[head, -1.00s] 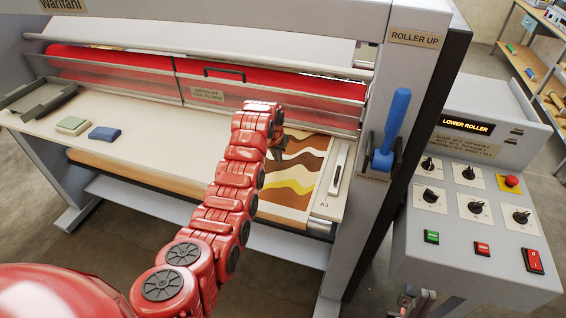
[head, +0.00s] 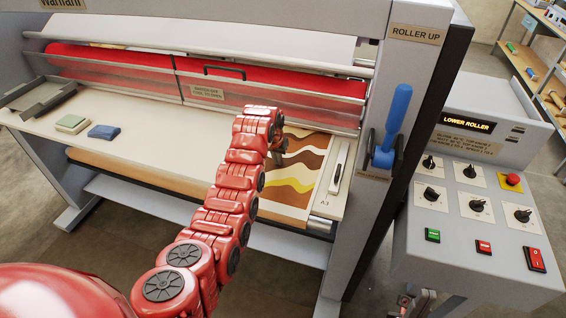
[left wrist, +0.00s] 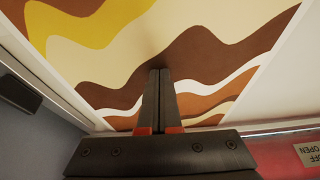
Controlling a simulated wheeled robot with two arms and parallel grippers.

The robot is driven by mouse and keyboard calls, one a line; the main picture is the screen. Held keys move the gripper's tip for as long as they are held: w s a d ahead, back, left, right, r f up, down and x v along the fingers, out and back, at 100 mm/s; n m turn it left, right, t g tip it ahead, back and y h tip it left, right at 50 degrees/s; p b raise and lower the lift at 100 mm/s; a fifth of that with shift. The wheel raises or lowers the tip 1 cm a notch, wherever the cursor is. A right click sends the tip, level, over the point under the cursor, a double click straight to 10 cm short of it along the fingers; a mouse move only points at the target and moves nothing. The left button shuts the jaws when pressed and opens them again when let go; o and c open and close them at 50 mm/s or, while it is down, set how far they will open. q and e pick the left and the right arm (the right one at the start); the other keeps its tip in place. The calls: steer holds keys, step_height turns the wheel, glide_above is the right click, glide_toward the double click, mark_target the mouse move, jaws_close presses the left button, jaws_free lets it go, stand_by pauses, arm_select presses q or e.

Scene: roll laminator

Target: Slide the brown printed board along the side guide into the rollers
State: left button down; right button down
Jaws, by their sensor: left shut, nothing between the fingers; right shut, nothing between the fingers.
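The brown printed board (head: 303,168), with brown, cream and yellow waves, lies flat on the feed table (head: 150,124) at its right end. Its right edge runs beside the pale side guide (head: 338,166); I cannot tell if they touch. The far end is close to the clear guard before the red roller (head: 310,90). My left gripper (head: 279,158) is shut and empty over the board. In the left wrist view its fingertips (left wrist: 160,73) point down onto the print; contact is unclear. My right gripper (head: 408,302) is shut at the bottom, beside the control panel, partly cut off.
A green-grey block (head: 72,124) and a blue block (head: 104,132) lie on the table's left part. A blue-handled lever (head: 392,125) stands on the right upright. The control panel (head: 475,200) reads LOWER ROLLER.

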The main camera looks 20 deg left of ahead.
mark_target(290, 167)
arm_select(q)
steer(key=shift+f+b, duration=0.1)
steer(key=shift+b, duration=0.25)
stand_by(0.7)
steer(key=shift+s+d, duration=0.1)
stand_by(0.4)
steer(key=shift+d+f, duration=0.1)
steer(key=shift+d, duration=0.1)
steer(key=shift+s+d+b, duration=0.1)
steer(key=shift+d+b, duration=0.6)
steer(key=shift+d, duration=0.75)
steer(key=shift+d+b, duration=0.15)
steer(key=shift+b, duration=0.25)
